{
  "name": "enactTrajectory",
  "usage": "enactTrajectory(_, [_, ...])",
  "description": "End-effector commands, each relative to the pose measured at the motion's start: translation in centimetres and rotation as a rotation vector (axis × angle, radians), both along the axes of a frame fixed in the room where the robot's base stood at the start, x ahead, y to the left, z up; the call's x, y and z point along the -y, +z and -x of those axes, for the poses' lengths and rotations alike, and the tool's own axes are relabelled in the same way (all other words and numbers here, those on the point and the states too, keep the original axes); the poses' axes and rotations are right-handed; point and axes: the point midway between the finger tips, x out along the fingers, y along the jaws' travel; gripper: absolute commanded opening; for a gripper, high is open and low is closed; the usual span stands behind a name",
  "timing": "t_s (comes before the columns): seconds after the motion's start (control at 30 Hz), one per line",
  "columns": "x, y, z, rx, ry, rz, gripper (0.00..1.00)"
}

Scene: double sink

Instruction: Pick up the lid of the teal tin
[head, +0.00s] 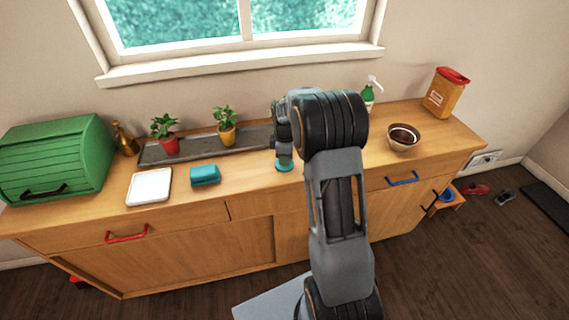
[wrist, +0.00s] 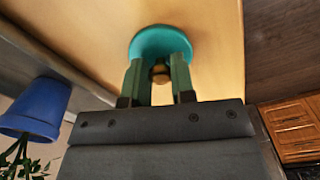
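The round teal lid (wrist: 160,42) shows in the wrist view, just past my fingertips, with a small gold-brown knob (wrist: 160,73) between my two fingers. My gripper (wrist: 160,66) has one finger on each side of the knob, very close to it; I cannot tell whether they touch it. In the head view, my gripper (head: 284,153) points down at the teal disc (head: 285,166) near the counter's front edge. The tin's body cannot be made out beneath it.
A brown bowl (head: 404,138) stands to the right. A blue pot (wrist: 36,108) is near my gripper in the wrist view.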

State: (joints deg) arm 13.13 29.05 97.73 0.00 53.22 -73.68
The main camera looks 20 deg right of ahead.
Motion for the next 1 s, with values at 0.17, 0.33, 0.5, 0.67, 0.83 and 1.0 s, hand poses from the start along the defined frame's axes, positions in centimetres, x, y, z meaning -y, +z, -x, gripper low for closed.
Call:
enactTrajectory(0.17, [0.0,0.0,0.0,0.000,0.000,0.000,0.06])
enactTrajectory(0.33, [0.0,0.0,0.0,0.000,0.000,0.000,0.00])
enactTrajectory(0.5, [0.0,0.1,0.0,0.001,0.000,0.000,0.00])
enactTrajectory(0.67, [0.0,1.1,-0.1,0.002,0.000,0.000,0.00])
enactTrajectory(0.83, [0.0,3.5,0.0,0.005,0.000,0.002,0.00])
enactTrajectory(1.0, [-0.3,6.8,3.0,0.006,0.000,0.001,0.00])
